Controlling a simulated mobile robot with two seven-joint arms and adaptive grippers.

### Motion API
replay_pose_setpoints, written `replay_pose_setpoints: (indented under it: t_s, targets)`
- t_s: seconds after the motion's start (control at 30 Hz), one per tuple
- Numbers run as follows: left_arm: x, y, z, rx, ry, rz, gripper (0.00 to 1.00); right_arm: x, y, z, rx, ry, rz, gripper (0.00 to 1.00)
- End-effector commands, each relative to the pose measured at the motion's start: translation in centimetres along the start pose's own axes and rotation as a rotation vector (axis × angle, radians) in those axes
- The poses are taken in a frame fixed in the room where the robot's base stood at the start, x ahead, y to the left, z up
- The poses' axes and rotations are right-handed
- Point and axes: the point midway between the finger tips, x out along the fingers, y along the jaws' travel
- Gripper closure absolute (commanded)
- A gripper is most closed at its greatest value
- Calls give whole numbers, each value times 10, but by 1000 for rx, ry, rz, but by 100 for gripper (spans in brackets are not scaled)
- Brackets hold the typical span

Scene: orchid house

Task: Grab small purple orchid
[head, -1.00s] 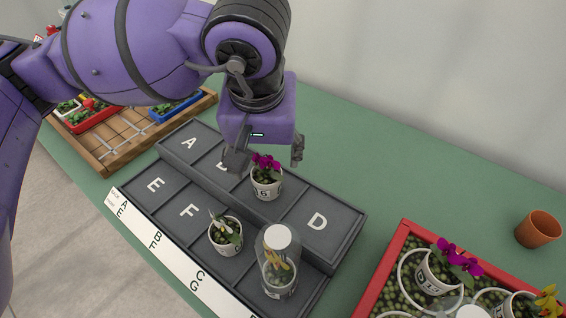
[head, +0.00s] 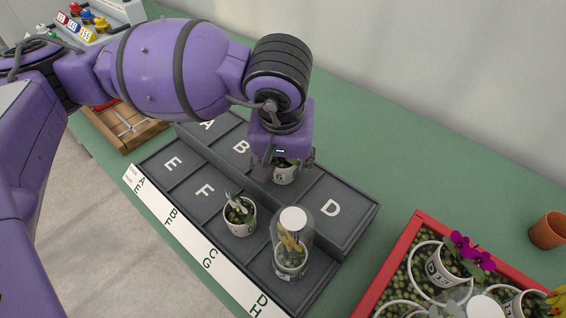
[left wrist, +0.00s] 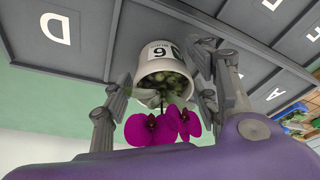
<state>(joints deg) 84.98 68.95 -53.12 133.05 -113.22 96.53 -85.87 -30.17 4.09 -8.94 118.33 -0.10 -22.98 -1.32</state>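A purple orchid in a small white numbered pot (head: 286,175) stands in the compartment between B and D on the grey lettered rack (head: 329,209). My left gripper (head: 284,163) is over it, pointing down, with one finger on each side of the pot. The gripper hides its flowers in the head view. In the left wrist view the magenta flowers (left wrist: 153,130) and the pot (left wrist: 158,66) lie between the open fingers, close to both. Another purple orchid (head: 464,250) stands in the red-rimmed tray at the right. My right gripper is not in view.
The red-rimmed tray (head: 391,266) holds pots in rings. A terracotta pot (head: 549,231) stands at the far right. The green bench behind the rack is clear.

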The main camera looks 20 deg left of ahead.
Motion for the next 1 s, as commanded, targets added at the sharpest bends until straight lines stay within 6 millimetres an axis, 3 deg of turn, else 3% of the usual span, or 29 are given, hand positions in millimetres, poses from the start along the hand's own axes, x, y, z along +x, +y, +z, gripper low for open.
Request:
replay_pose_setpoints:
  t_s: [0.03, 0.3, 0.63, 1.0]
  targets:
    - [0, 0, 0, 0, 0, 0, 57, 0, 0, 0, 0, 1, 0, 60]
    - [0, 0, 0, 0, 0, 0, 90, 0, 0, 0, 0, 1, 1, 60]
    - [-8, 1, -2, 0, 1, 2, 90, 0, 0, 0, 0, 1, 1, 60]
    - [-75, 1, -22, 0, 3, 3, 90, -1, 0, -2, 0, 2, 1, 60]
